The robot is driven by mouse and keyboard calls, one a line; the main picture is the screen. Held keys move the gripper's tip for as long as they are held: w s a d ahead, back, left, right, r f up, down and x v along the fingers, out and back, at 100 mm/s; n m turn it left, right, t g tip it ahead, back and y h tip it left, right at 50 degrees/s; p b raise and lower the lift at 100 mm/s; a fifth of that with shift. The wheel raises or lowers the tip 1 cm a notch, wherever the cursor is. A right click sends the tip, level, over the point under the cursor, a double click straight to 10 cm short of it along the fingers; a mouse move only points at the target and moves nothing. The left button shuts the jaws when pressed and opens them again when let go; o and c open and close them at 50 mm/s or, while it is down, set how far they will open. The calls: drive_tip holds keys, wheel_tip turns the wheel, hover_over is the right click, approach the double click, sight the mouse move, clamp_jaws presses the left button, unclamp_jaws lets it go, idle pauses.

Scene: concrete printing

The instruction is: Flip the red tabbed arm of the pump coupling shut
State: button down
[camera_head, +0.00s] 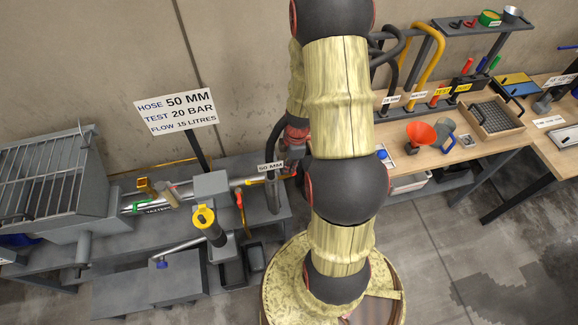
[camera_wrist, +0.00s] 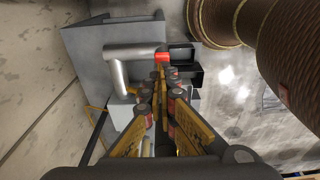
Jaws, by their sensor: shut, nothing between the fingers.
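In the head view my own arm hides most of the gripper, which is near the 50 MM label. The coupling's details are too small to read.
A grey hopper with a grate (camera_head: 55,185) stands at the left. A sign (camera_head: 176,112) reads hose 50 mm, test 20 bar, flow 15 litres. A yellow-capped cylinder (camera_head: 207,223) stands near the pipe. The wooden workbench (camera_head: 430,160) at right carries a red funnel (camera_head: 421,135).

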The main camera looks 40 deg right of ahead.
drive_tip(key=shift+d+f+b, duration=0.15)
drive_tip(key=shift+f+b, duration=0.05)
drive_tip(key=shift+b, duration=0.85)
drive_tip(key=shift+s+d+t+y+b, duration=0.15)
drive_tip(key=shift+t+y+b, duration=0.25)
drive_tip(key=shift+b, duration=0.75)
